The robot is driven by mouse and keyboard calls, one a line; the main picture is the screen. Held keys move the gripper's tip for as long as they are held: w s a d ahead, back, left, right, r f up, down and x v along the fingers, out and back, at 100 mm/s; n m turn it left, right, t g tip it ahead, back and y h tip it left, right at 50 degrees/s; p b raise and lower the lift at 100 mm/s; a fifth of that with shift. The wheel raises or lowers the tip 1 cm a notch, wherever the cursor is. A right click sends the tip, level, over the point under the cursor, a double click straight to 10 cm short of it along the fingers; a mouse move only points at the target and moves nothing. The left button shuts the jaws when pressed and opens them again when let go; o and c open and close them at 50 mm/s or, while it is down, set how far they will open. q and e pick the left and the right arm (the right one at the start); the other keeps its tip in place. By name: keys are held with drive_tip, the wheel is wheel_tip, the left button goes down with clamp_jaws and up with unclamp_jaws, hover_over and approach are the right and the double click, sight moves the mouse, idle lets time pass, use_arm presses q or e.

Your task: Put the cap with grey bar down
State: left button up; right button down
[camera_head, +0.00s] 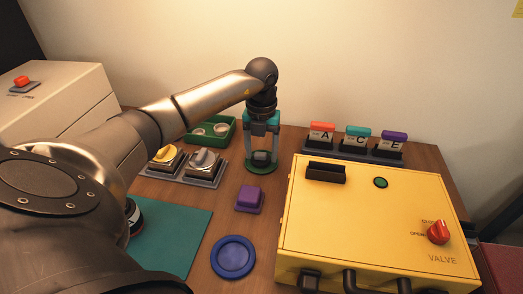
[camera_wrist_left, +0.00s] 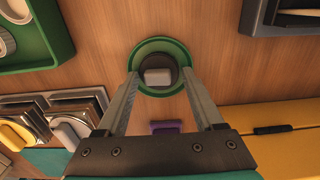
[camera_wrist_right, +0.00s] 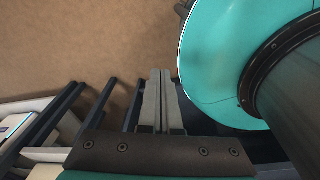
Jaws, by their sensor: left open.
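The cap with grey bar (camera_head: 262,157) sits in a round green dish (camera_head: 261,169) near the back middle of the table. In the left wrist view the cap (camera_wrist_left: 157,77) shows as a dark disc with a light grey bar, inside the green dish (camera_wrist_left: 143,52). My left gripper (camera_head: 262,149) points down at the cap with its fingers apart, one on each side of the bar. In the left wrist view I see a gap between the fingers (camera_wrist_left: 160,80) and the bar, so it is not gripped. My right gripper (camera_wrist_right: 161,75) has its fingers together, with nothing visible between them.
A yellow valve box (camera_head: 340,225) fills the right. A purple block (camera_head: 249,198) and a blue round dish (camera_head: 233,256) lie in front of the green dish. A green tray (camera_head: 213,133) and yellow and grey knobs (camera_head: 205,160) stand left. A teal mat (camera_head: 180,235) lies front left.

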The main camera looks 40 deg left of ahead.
sight(261, 154)
use_arm(q)
wheel_tip(261, 154, up, 12)
drive_tip(key=p, duration=0.2)
drive_tip(key=shift+r+p, duration=0.2)
drive_tip(key=shift+p, duration=0.15)
use_arm(e)
drive_tip(key=shift+s+a+r, duration=1.1)
drive_tip(key=shift+s+r, duration=0.15)
drive_tip(key=shift+w+d, duration=0.2)
drive_tip(key=shift+d, duration=0.15)
drive_tip(key=shift+r, duration=0.1)
